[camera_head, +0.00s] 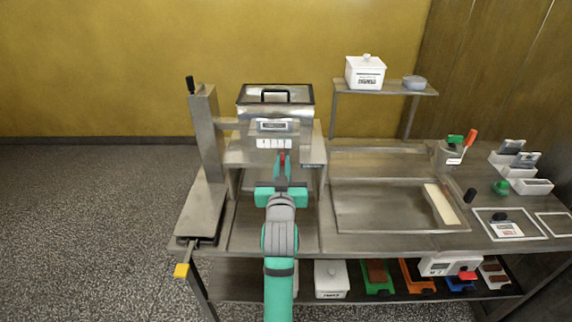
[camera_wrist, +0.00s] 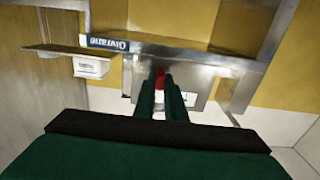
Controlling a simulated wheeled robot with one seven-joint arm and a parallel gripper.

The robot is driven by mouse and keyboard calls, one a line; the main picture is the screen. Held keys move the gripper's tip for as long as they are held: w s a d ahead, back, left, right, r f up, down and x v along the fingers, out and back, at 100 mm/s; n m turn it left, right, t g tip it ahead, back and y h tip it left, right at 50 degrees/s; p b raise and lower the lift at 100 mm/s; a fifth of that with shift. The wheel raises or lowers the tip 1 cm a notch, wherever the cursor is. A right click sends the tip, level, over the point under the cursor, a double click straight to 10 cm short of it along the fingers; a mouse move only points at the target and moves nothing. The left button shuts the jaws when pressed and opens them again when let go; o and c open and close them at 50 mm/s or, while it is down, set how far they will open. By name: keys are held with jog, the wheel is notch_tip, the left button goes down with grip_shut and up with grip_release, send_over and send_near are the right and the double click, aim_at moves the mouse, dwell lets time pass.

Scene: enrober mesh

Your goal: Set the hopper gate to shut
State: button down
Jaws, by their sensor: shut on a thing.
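The hopper (camera_head: 243,107) is a metal box with a dark-handled lid, standing at the back of the bench. Below it is a white marked strip (camera_head: 274,143) with a small red gate handle (camera_head: 282,157) beneath. My gripper (camera_head: 281,170) reaches up to the handle from the front and is shut on it. In the wrist view the red handle (camera_wrist: 160,76) shows between the fingertips of my gripper (camera_wrist: 161,92), against a metal plate (camera_wrist: 195,79). My fingers hide part of the handle and the plate's lower markings. I cannot read the gate's setting.
A metal column (camera_head: 204,130) with a black knob stands left of the hopper. To the right are a raised shelf with a white box (camera_head: 365,73), a shallow tray (camera_head: 385,225) and several small containers. A lower shelf holds more boxes.

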jog(key=shift+d, duration=0.55)
jog(key=c, duration=1.8)
grip_release()
jog(key=shift+s+a, duration=0.1)
jog(key=s, duration=1)
jog(key=shift+s+a, duration=0.15)
jog(key=shift+s, duration=0.15)
